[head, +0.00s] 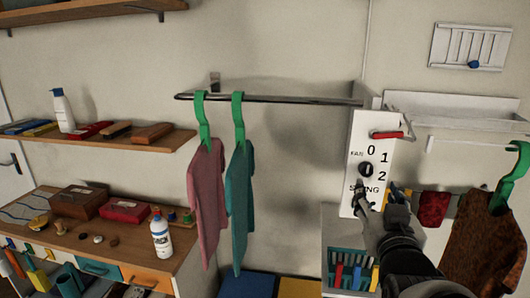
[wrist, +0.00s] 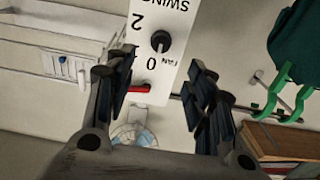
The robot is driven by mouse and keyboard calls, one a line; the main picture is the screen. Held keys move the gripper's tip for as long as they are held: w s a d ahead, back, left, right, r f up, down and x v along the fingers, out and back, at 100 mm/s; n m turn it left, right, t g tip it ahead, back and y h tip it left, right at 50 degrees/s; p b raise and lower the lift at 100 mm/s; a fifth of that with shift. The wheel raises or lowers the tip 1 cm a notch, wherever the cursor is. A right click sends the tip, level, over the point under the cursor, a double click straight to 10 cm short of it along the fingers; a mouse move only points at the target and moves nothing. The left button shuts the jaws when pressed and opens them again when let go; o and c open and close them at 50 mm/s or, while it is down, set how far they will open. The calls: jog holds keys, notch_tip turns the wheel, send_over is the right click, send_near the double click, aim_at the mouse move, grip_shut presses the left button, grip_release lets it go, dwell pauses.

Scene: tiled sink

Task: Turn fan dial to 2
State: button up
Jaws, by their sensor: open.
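The fan dial (head: 366,169) is a small dark round knob on a white control panel (head: 357,140) marked FAN, 0, 1, 2 and SWING. It also shows in the wrist view (wrist: 160,41), where the panel appears upside down. I cannot tell for sure which mark the knob points to. My gripper (head: 379,190) is just below and in front of the knob in the head view. In the wrist view my gripper (wrist: 160,72) is open and empty, its fingers spread either side of the panel, with the knob beyond the fingertips and apart from them.
A red lever (head: 387,134) sticks out at the panel's upper right. A metal rail (head: 275,98) with a pink shirt (head: 207,195) and a teal shirt (head: 240,200) on green hangers is to the left. A brown garment (head: 485,230) hangs at the right.

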aim_at(367, 171)
jog(key=p+x, duration=1)
jog(key=shift+w+f, duration=0.1)
jog(key=shift+w, duration=0.3)
jog(key=shift+c, duration=0.2)
jog(key=c, duration=1)
